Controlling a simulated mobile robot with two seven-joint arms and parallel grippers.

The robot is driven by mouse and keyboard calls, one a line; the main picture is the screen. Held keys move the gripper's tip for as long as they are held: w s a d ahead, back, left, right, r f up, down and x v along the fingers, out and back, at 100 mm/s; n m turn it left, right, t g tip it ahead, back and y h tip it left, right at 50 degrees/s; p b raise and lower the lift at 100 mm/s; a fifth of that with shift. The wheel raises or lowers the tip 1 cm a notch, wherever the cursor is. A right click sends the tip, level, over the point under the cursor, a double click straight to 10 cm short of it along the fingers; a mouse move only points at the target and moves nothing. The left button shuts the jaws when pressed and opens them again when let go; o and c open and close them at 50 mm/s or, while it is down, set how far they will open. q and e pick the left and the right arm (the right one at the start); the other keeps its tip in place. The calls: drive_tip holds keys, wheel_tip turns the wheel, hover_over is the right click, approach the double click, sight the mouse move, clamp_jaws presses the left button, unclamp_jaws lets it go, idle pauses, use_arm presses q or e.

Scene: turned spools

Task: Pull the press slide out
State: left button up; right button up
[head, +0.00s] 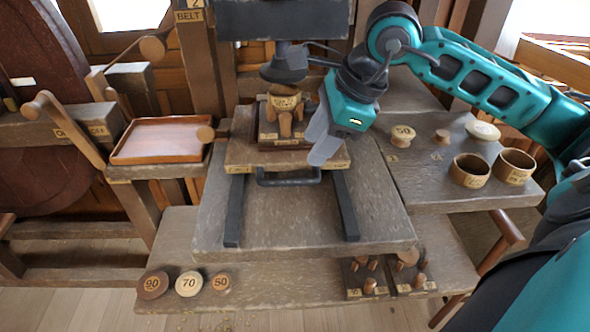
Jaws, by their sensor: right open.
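The press slide (243,153) is a wooden board on two dark rails (345,206), which run out bare in front of it. A black bar handle (289,182) is on its front edge. The slide sits toward the back, under the dark press head (285,68). A stepped block on it carries a small wooden piece with a label (285,103). My right gripper (320,150) is open over the right part of the slide, fingers pointing down, above and behind the handle's right end. It appears apart from the handle. My left gripper is out of view.
An orange-brown tray (163,141) stands on the left. The right shelf holds two wooden cups (470,171) and small spool parts (402,134). Numbered discs (189,284) lie on the lower shelf, with pegged blocks (369,285) at right. The bench between and before the rails is clear.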

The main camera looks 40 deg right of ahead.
sight(291, 179)
drive_tip(key=x, duration=0.9)
drive_tip(key=shift+w+a+f, duration=0.1)
drive_tip(key=shift+c, duration=0.3)
clamp_jaws()
